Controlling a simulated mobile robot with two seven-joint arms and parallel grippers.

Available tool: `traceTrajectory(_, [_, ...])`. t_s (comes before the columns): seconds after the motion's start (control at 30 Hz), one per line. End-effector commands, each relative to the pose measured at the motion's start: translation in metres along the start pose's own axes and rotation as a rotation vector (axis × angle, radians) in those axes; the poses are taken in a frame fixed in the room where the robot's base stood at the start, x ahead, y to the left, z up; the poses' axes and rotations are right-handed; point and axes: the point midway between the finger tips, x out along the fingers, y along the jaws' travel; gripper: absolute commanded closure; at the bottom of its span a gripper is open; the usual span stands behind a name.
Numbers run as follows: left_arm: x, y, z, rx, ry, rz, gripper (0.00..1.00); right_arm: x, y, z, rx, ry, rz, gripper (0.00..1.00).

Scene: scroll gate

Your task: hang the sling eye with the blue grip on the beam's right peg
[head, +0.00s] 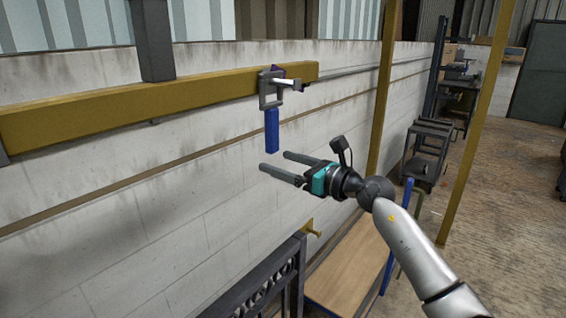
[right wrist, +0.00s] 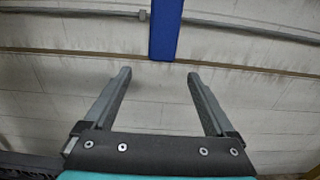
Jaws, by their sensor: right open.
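The sling eye (head: 264,90) is a grey squared frame with a long blue grip (head: 272,131) below it. It hangs upright at the right end of the yellow beam (head: 130,107). The pale right peg (head: 287,82) sticks out through the eye's opening. My right gripper (head: 273,162) is open and empty, just below and in front of the blue grip, apart from it. In the right wrist view the blue grip (right wrist: 165,30) stands beyond the open fingertips, roughly midway between them. My left gripper is not in view.
A dark patterned gate panel (head: 262,285) with a small yellow peg-like bracket (head: 313,229) stands below. A wooden board (head: 350,268) lies to its right. A yellow post (head: 382,100) rises behind my right arm. A pale block wall (head: 130,200) backs the beam.

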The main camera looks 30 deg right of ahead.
Motion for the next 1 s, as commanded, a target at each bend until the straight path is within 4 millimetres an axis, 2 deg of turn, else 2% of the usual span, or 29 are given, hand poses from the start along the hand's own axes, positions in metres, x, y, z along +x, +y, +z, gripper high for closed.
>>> traceTrajectory(0.7, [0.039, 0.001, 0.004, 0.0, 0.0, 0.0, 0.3, 0.0, 0.0, -0.046, -0.001, 0.002, 0.0, 0.1])
traceTrajectory(1.0, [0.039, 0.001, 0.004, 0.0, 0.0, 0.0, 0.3, 0.0, 0.0, -0.046, 0.0, 0.001, 0.0, 0.1])
